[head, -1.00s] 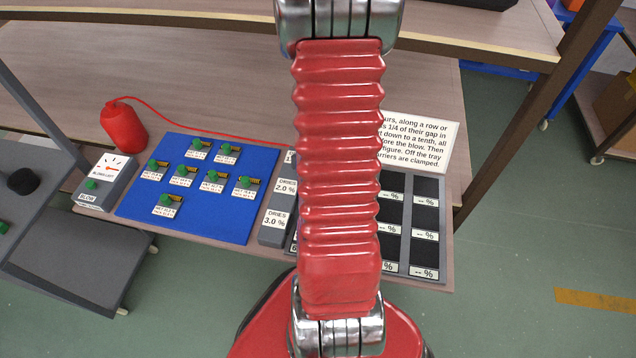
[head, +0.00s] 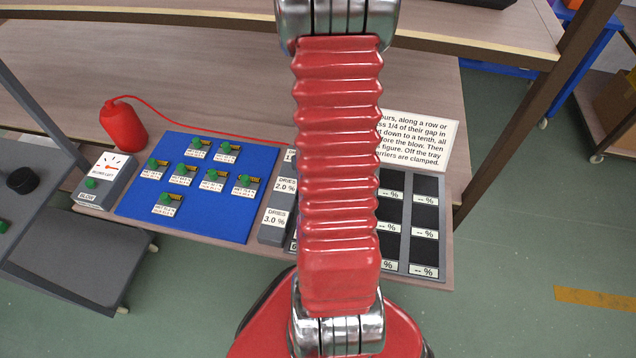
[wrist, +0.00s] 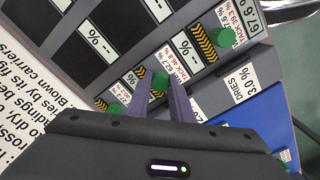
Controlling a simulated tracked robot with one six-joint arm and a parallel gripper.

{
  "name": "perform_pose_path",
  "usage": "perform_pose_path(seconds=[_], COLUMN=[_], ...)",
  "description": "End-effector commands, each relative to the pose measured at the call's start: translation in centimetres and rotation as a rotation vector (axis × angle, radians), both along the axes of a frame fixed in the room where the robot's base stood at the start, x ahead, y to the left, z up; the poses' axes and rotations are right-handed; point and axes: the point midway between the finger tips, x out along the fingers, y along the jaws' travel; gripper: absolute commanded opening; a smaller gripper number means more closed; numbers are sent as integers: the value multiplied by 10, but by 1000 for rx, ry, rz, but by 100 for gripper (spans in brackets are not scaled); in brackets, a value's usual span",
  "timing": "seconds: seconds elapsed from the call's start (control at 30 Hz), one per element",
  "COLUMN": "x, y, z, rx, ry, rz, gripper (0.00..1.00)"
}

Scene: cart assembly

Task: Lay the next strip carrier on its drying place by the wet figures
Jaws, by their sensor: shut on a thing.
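In the wrist view my gripper (wrist: 168,82) is shut on the green knob of a strip carrier (wrist: 158,84), over the grey drying tray (wrist: 139,53). I cannot tell whether this carrier touches the tray. Other carriers with green knobs and striped strips sit in the tray, one at upper right (wrist: 224,38) and one at lower left (wrist: 114,109). Black places beside them are empty, with "-- %" figures. In the head view my arm hides the gripper and part of the tray (head: 406,225). Several carriers (head: 183,173) lie on the blue mat (head: 215,222).
Grey blocks marked "DRIES 2.0 %" and "DRIES 3.0 %" (head: 273,219) stand between mat and tray. A blower box (head: 103,182) with a gauge and a red bottle (head: 124,128) with a red cord are at left. A printed sign (head: 425,137) stands behind the tray.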

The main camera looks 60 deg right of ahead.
Motion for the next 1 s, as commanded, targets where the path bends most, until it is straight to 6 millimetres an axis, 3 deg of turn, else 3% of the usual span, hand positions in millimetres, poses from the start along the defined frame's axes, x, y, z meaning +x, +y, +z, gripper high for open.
perform_pose_path(seconds=[0.27, 0.3, 0.6, 1.0], x=[0, 0, 0, 0], y=[0, 0, 0, 0], z=[-4, -4, -4, 1], rx=[1, 1, 0, -1], ry=[1, 1, 1, -1], rz=[0, 0, 0, 0], gripper=[0, 21, 42, 42])
